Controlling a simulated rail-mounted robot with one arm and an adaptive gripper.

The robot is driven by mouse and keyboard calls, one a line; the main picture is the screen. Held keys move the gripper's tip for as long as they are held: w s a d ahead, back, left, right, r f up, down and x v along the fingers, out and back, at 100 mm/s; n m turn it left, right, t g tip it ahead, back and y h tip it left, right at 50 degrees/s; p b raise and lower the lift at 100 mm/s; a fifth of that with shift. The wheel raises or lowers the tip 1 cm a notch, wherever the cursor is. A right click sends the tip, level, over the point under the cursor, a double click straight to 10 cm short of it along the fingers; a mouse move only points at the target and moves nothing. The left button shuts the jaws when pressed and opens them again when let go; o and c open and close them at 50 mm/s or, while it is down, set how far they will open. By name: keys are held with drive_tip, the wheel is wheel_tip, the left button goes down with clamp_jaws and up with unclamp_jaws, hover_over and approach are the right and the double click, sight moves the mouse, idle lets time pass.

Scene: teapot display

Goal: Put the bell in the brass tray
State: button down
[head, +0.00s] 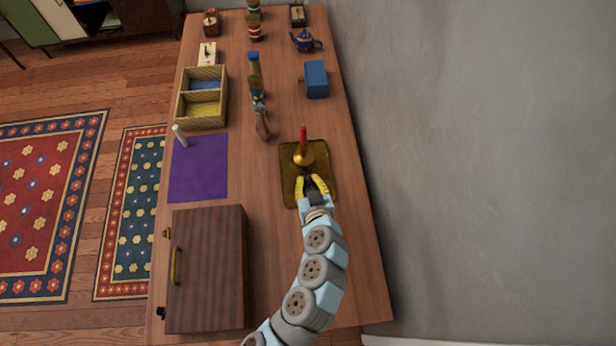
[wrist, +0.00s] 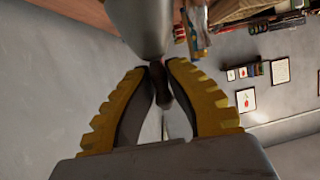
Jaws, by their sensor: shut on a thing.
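My gripper (head: 313,181) has yellow fingers and is over the near part of the tray. In the wrist view my fingers (wrist: 161,80) are shut around a narrow dark part, with a large, rounded grey body beyond it. I cannot tell whether the bell touches the tray.
A dark wooden cabinet (head: 208,270) lies to the left of my arm. A purple mat (head: 198,170) and a divided wooden box (head: 202,122) are on the left. Bottles (head: 254,66) and a blue box (head: 316,79) stand farther back. The wall (head: 470,160) rises on the right.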

drive_tip(key=w+f, duration=0.4)
drive_tip(key=f, duration=0.1)
drive_tip(key=w+f+b, duration=0.1)
drive_tip(key=w+f, duration=0.1)
drive_tip(key=f, duration=0.1)
drive_tip(key=shift+f, duration=0.7)
drive_tip(key=shift+f, duration=0.2)
drive_tip(key=c, duration=1.2)
unclamp_jaws()
drive_tip(key=shift+c, duration=0.2)
drive_tip(key=shift+r, duration=0.15)
